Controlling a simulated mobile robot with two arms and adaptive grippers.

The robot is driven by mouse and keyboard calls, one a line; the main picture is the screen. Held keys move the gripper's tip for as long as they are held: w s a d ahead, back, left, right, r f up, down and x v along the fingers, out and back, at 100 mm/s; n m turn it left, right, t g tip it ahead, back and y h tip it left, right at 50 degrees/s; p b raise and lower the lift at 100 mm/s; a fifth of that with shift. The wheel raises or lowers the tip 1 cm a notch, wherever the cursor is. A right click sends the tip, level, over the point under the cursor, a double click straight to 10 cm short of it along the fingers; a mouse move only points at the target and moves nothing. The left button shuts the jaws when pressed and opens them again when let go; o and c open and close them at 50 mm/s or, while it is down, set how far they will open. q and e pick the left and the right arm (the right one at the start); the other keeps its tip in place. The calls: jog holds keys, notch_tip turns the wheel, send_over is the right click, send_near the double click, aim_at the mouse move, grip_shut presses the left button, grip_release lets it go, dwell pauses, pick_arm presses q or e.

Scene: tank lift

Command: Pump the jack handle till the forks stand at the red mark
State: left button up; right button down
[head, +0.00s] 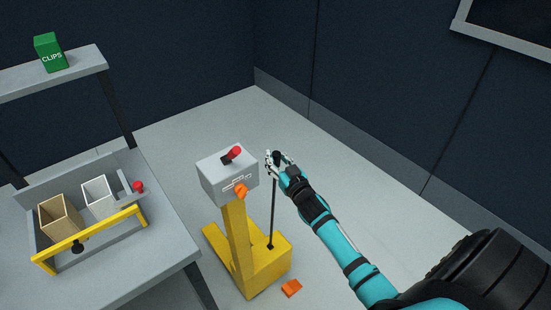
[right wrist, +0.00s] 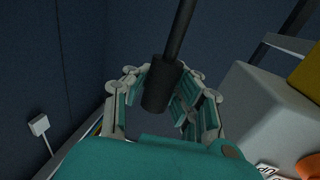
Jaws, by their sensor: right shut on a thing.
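The jack (head: 262,272) is a yellow base with a yellow post. A grey box (head: 219,175) with a red lever (head: 233,153) and an orange knob (head: 241,190) tops it. The jack handle (head: 273,212) is a thin dark rod rising almost upright from the base. My right gripper (head: 273,159) is shut on the handle's upper end. In the right wrist view the handle's black grip (right wrist: 161,84) lies between the fingers. The grey box also shows there (right wrist: 255,105). I cannot make out the forks' height or a red mark. My left gripper is not in view.
At left is a grey table (head: 165,262) with a yellow frame (head: 92,237), a brown bin (head: 60,219) and a white bin (head: 98,196). A green clips box (head: 49,53) stands on the shelf above. An orange piece (head: 291,288) lies on the floor by the jack. Floor behind is clear.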

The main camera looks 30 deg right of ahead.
dwell(0.4)
jog(key=s+f+t+b, duration=0.1)
jog(key=s+f+b, duration=0.1)
jog(key=s, duration=0.6)
jog(key=s+d+f+t+b, duration=0.1)
jog(key=s+t+b, duration=0.1)
jog(key=s, duration=0.6)
jog(key=shift+s+f+m+b, duration=0.15)
jog(key=shift+f+m+b, duration=0.2)
jog(key=shift+b, duration=0.4)
jog(key=c, duration=2)
grip_release()
jog(key=o, duration=0.9)
jog(key=shift+o, duration=0.2)
jog(key=shift+r, duration=0.1)
jog(key=shift+d, duration=0.1)
jog(key=v, duration=1.2)
